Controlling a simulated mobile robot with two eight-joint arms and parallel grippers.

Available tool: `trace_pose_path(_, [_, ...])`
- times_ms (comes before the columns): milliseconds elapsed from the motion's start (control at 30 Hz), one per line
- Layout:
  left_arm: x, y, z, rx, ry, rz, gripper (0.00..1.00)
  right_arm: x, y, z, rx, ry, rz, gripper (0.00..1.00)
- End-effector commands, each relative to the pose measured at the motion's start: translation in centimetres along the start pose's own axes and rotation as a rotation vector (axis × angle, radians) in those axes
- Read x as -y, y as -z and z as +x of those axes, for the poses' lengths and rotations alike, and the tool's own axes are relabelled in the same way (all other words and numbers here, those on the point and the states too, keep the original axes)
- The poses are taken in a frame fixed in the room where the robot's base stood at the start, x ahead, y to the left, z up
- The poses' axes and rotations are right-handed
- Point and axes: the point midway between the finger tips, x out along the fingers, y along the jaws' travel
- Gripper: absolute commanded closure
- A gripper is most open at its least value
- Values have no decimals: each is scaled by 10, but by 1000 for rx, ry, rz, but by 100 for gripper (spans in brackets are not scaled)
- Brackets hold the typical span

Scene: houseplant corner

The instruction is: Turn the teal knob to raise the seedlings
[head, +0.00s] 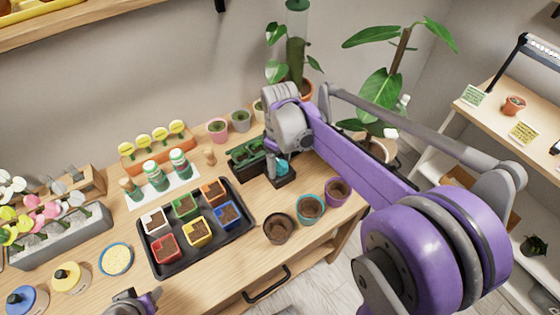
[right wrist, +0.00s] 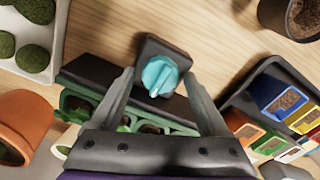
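The teal knob (right wrist: 159,76) sits on a small dark base (right wrist: 165,48) at one side of the green seedling tray (right wrist: 155,122). In the head view the knob (head: 281,166) shows just below my right wrist, beside the green seedling tray (head: 246,152). In the right wrist view my right gripper (right wrist: 160,88) is open, its fingers on either side of the knob with visible gaps; I cannot tell its exact height. The tray is partly hidden by the gripper. My left gripper (head: 132,302) is at the bottom edge of the head view, partly cut off.
A black tray (head: 248,240) of coloured square pots lies to the left of the knob. A dark pot (head: 278,228), teal pot (head: 310,207) and purple pot (head: 337,190) stand in front. Small pots and tall plants stand behind.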

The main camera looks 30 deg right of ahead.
Motion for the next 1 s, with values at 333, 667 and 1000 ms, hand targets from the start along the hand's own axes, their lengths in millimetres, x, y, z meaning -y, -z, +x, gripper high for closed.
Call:
trace_pose_path(333, [0,0,0,0,0,0,50,0,0,0,0,0,0,87])
trace_pose_path(667, [0,0,0,0,0,0,50,0,0,0,0,0,29,97])
trace_pose_path(1000, [0,-1,2,1,0,0,50,0,0,0,0,0,235,97])
